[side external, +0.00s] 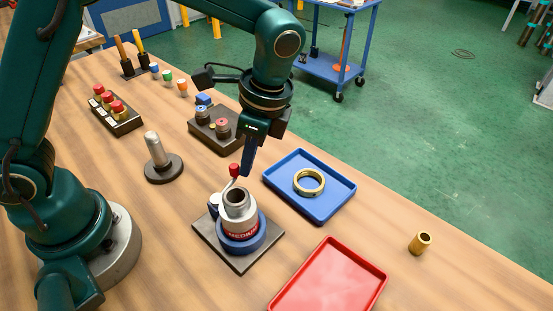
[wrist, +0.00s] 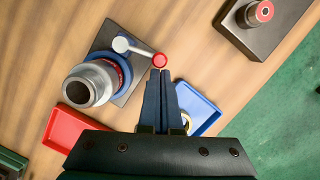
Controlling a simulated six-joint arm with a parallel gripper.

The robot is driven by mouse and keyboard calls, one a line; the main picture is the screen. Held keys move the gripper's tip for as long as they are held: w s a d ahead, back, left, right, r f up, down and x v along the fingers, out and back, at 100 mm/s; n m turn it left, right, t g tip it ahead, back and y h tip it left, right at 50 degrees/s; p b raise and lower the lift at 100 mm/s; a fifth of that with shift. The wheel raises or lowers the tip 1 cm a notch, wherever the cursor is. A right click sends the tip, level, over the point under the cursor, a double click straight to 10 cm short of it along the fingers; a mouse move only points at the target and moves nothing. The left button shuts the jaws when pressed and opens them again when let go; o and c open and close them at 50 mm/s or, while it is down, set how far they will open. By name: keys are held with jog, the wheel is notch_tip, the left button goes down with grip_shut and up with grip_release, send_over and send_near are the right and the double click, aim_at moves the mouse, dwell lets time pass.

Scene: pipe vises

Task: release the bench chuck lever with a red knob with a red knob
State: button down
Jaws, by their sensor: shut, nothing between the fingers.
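The bench chuck (side external: 238,221) stands on a dark square plate, with a blue ring base, a "MEDIUM" label and a grey pipe-like top. Its lever ends in a red knob (side external: 234,169). In the wrist view the chuck (wrist: 95,82) is at the left, and its light lever runs right to the red knob (wrist: 159,60). My gripper (side external: 246,174) is shut and points down just right of the knob. In the wrist view the fingertips (wrist: 160,73) are right below the knob, very near it; I cannot tell whether they touch.
A blue tray (side external: 338,209) holding a brass ring (side external: 309,182) lies right of the chuck. A red tray (side external: 375,291) is in front, and a brass cylinder (side external: 420,243) at the right. A grey post (side external: 155,150) and a dark box with knobs (side external: 212,140) stand behind.

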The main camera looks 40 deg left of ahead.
jog(key=a+n, duration=0.1)
jog(key=n, duration=0.1)
jog(key=a+n, duration=0.1)
jog(key=n, duration=0.1)
jog(key=shift+a+g+h, duration=0.15)
jog(key=shift+g+h, duration=0.15)
jog(key=shift+g, duration=0.1)
jog(key=a+n, duration=0.1)
jog(key=s+a+n, duration=0.1)
jog(key=n, duration=0.1)
jog(key=shift+n+h, duration=0.3)
jog(key=shift+h, duration=0.1)
jog(key=n, duration=0.1)
jog(key=s+a+n, duration=0.1)
jog(key=n, duration=0.1)
jog(key=shift+s+a+g+h, duration=0.15)
jog(key=shift+a+g+h, duration=0.15)
jog(key=shift+h, duration=0.1)
jog(key=shift+s+a+n+h, duration=0.25)
jog(key=shift+s+n, duration=0.15)
jog(key=shift+n, duration=0.55)
jog(key=shift+s+a+n+h, duration=0.2)
jog(key=shift+s+n, duration=0.2)
jog(key=shift+n, duration=0.55)
jog(key=w, duration=0.4)
jog(key=shift+w+a+r, duration=0.15)
jog(key=shift+a+r, duration=0.1)
jog(key=v, duration=0.9)
jog(key=shift+r, duration=0.25)
